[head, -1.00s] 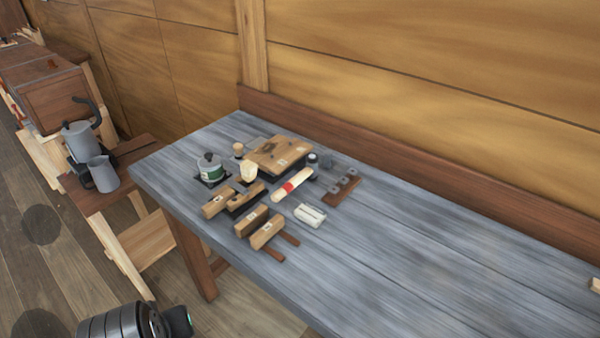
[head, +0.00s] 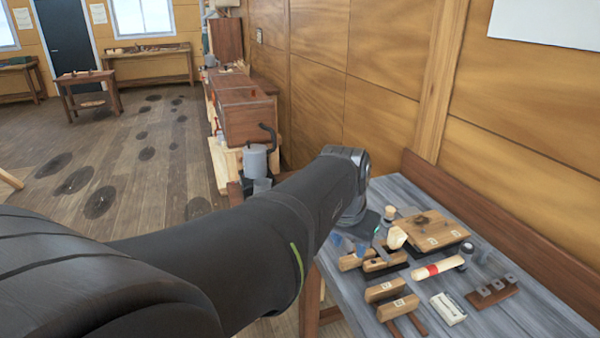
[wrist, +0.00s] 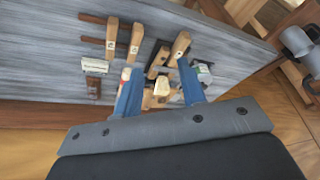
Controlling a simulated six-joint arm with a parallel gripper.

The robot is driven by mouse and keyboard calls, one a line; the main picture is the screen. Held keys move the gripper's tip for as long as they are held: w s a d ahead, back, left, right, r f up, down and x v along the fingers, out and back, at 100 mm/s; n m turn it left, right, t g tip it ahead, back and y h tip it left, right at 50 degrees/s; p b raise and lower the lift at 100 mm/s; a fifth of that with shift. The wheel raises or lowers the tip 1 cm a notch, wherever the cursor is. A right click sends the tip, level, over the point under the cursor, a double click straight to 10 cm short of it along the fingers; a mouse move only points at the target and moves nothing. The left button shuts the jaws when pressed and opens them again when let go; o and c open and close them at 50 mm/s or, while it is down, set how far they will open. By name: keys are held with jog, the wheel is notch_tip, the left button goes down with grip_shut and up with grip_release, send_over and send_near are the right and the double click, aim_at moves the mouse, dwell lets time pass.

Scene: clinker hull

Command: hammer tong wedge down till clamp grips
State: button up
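Several wooden clamp-like pieces lie on the bench, the front ones (head: 397,307) with dark brown strips sticking out. They also show in the wrist view (wrist: 135,42); I cannot tell which part is the tong wedge. A pale rod with a red band (head: 438,268) lies to their right. A cream rounded piece (head: 397,238) sits behind the clamps; I cannot tell whether it is a mallet head. My gripper (wrist: 157,72) is open, its blue fingers apart above the tools. The cream piece (wrist: 161,88) appears between them, with no contact visible.
A grey pot (head: 255,160) is on a side stand. My arm hides the bench's left end.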

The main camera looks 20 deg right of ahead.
jog(key=w+d+f+m+g, duration=0.1)
jog(key=d+m, duration=0.1)
jog(key=d, duration=0.7)
jog(key=w+d+f+m, duration=0.1)
jog(key=w+d+m, duration=0.1)
jog(key=d, duration=0.6)
jog(key=m+g, duration=0.1)
jog(key=m, duration=0.2)
send_near(454, 258)
jog(key=shift+w+d+f, duration=0.25)
jog(key=shift+w+f, duration=0.05)
jog(key=shift+f, duration=0.15)
jog(key=shift+s+d+f+y, duration=0.1)
jog(key=shift+d+f+y, duration=0.2)
jog(key=shift+f, duration=0.05)
jog(key=shift+d+f, duration=0.25)
jog(key=shift+f, duration=1.15)
jog(key=shift+d+f, duration=0.3)
jog(key=shift+f, duration=1.05)
jog(key=shift+d+f, duration=0.25)
jog(key=shift+f, duration=1.15)
jog(key=shift+c, duration=0.3)
grip_shut()
jog(key=shift+r, duration=0.7)
